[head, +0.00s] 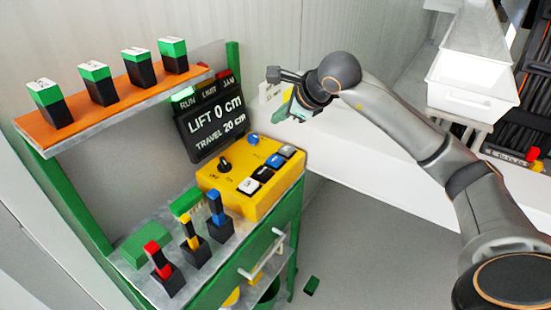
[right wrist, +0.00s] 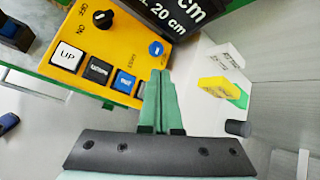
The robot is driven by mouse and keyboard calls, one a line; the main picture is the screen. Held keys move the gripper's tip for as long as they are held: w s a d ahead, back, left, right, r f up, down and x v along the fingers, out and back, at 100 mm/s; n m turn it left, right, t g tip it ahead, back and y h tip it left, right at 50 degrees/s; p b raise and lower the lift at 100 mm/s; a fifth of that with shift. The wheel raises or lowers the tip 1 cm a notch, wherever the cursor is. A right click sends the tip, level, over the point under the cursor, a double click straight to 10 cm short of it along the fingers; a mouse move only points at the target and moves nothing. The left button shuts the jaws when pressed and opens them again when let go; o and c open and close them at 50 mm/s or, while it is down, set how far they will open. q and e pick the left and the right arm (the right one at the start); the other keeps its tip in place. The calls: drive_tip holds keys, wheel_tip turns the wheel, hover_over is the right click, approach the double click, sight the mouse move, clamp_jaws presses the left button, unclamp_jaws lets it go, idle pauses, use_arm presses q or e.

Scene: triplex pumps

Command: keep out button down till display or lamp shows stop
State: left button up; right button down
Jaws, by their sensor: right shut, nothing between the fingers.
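The yellow control box (head: 245,199) carries a row of square buttons. In the right wrist view I read white UP (right wrist: 67,57), black DOWN (right wrist: 97,70) and the blue out button (right wrist: 124,82); the out button (head: 275,161) also shows in the head view. The black display (head: 212,122) reads LIFT 0 cm, TRAVEL 20 cm. Above it are a bright green RUN lamp (head: 183,95), a dark LIGHT lamp and a red JAM lamp (head: 224,78). My right gripper (head: 284,112) is shut and empty, above and behind the box, apart from the button. My left gripper is out of view.
A selector knob (head: 224,164) and blue round button (head: 253,139) sit on the box. Red, yellow and blue levers (head: 190,231) stand in front. An orange shelf (head: 95,110) holds several green-topped blocks.

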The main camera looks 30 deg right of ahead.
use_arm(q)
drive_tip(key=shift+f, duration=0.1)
use_arm(e)
drive_tip(key=shift+f, duration=0.15)
drive_tip(key=b, duration=0.4)
hover_over(279, 161)
wheel_tip(279, 161, down, 6)
drive_tip(key=shift+r, duration=0.15)
wheel_tip(279, 161, down, 2)
drive_tip(key=shift+f+b, duration=0.1)
drive_tip(key=shift+b, duration=1.05)
drive_tip(key=shift+f, duration=0.25)
drive_tip(key=shift+f+b, duration=0.1)
drive_tip(key=shift+b, duration=0.2)
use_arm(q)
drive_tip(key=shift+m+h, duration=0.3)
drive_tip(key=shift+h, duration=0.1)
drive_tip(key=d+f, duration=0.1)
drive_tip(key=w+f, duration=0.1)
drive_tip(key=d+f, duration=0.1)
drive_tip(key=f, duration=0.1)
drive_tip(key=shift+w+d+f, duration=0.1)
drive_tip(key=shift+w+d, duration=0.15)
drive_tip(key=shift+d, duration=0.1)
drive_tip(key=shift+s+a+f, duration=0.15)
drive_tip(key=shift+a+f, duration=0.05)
